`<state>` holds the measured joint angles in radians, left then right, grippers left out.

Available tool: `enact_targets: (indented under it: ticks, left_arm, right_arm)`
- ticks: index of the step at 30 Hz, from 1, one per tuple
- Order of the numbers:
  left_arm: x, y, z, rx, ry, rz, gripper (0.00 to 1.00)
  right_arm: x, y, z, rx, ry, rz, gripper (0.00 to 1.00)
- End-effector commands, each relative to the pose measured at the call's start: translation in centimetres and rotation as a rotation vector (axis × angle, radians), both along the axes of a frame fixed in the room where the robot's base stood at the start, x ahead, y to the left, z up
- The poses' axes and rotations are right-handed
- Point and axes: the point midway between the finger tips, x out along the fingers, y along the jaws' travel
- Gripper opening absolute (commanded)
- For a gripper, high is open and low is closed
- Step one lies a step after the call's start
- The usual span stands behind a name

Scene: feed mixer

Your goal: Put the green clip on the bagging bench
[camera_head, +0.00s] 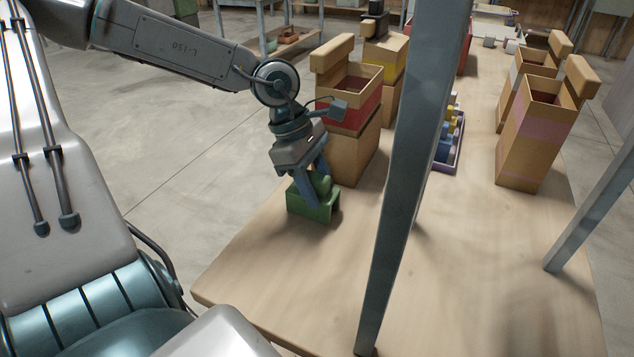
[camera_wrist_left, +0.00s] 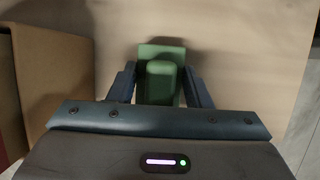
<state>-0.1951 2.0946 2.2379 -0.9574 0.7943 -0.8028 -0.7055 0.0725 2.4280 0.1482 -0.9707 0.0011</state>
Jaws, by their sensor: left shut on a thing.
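The green clip (camera_head: 313,202) is at the near left part of the wooden bench top (camera_head: 290,262). My left gripper (camera_head: 321,178) points down from above and is shut on the clip. In the left wrist view the clip (camera_wrist_left: 161,80) sits between the two fingers (camera_wrist_left: 161,88), which touch its raised middle part. The clip looks upright and at or very close to the bench surface; I cannot tell if it touches. My right gripper is not in view.
A cardboard box with a red band (camera_head: 352,140) stands just behind the gripper. A grey post (camera_head: 405,190) rises right of the clip. A purple tray with small blocks (camera_head: 449,150) and a box with a pink band (camera_head: 533,135) stand farther right. The near bench top is clear.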

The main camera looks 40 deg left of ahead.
Motion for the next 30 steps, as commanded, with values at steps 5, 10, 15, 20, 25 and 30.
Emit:
enact_targets:
  ticks: [5,10,15,20,25,30]
  left_arm:
    - [0.0,0.0,-0.2,0.0,0.0,0.0,0.66]
    - [0.0,0.0,-0.2,0.0,0.0,0.0,0.67]
    - [0.0,0.0,-0.1,0.0,0.0,0.0,0.67]
    - [0.0,0.2,0.9,-0.003,-0.005,0.001,0.67]
    - [-0.3,1.1,3.3,-0.004,-0.008,0.0,0.67]
    - [-0.6,2.2,5.9,-0.004,-0.007,0.001,0.67]
  right_arm:
    - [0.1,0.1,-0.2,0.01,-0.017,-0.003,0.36]
    - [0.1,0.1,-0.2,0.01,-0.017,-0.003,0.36]
    - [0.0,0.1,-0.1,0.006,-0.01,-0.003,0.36]
    - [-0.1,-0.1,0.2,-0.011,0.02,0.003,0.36]
    - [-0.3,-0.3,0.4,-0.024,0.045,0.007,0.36]
    - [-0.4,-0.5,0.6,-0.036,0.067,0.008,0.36]
